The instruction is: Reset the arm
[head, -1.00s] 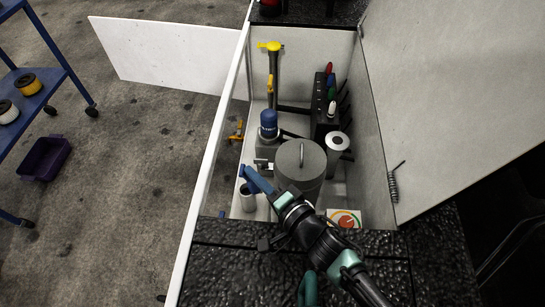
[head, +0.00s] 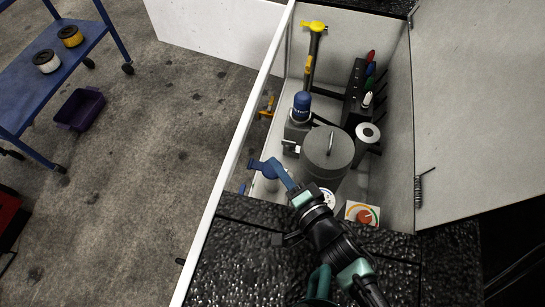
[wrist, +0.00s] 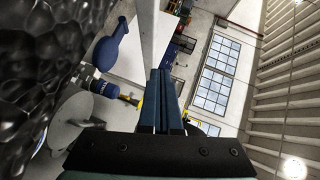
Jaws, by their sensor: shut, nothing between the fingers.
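My gripper (head: 265,164) is over the left front part of an open, light-walled compartment (head: 379,60) in the head view. Its blue fingers are together with nothing between them. In the wrist view the closed fingers (wrist: 160,75) point up into open space. My arm comes in from the lower right, over the black textured front ledge (head: 235,250). A grey round drum with a handle (head: 328,155) stands just right of the fingers. A pale cylinder below the fingers is partly hidden.
The compartment also holds a blue-capped part (head: 301,105), a yellow-topped post (head: 314,27), a white-topped spool (head: 368,134) and an orange-red dial (head: 364,216). A raised panel (head: 470,90) stands right.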

